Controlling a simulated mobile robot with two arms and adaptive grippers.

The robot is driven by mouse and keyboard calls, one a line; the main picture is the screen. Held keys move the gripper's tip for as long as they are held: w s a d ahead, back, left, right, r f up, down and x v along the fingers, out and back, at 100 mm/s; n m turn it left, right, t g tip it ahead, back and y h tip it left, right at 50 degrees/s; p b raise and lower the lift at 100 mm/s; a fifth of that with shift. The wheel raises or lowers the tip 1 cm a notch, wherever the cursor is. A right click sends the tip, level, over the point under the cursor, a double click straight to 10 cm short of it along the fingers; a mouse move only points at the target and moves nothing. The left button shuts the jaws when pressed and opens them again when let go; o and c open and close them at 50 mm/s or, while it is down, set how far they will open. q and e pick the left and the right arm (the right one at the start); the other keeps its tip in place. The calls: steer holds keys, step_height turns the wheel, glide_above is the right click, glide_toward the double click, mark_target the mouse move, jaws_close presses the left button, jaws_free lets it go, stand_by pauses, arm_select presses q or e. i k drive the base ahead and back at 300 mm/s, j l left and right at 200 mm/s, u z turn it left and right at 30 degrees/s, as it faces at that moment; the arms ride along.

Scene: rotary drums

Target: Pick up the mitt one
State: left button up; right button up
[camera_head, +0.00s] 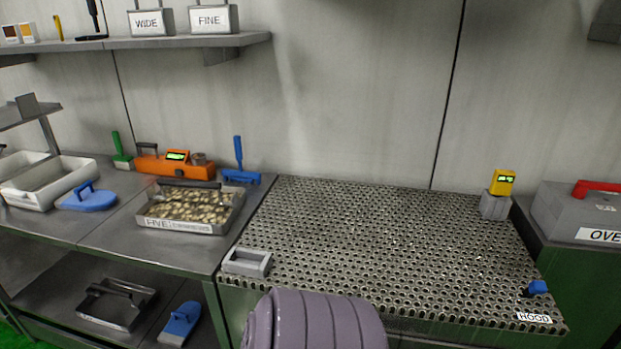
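No thing in view is clearly marked as a mitt. A flat blue piece with a rounded outline and a raised handle (88,200) lies on the left bench, right of the pale bins. Another flat blue piece with a handle (180,325) lies on the lower shelf. I cannot tell whether either one is the mitt. A ribbed mauve, rounded shape (315,322) rises at the bottom edge in front of the perforated table; I cannot tell what it is. Neither of my grippers is in view.
A tray of brownish pieces labelled FIVE (190,228), an orange device (175,164), a green brush-like tool (121,155) and a blue one (240,165) stand on the bench. The perforated HOOD table (390,245) is mostly clear. A grey OVEN-like box (580,210) stands right.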

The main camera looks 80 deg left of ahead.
mark_target(80, 199)
steer(key=u, duration=3.5)
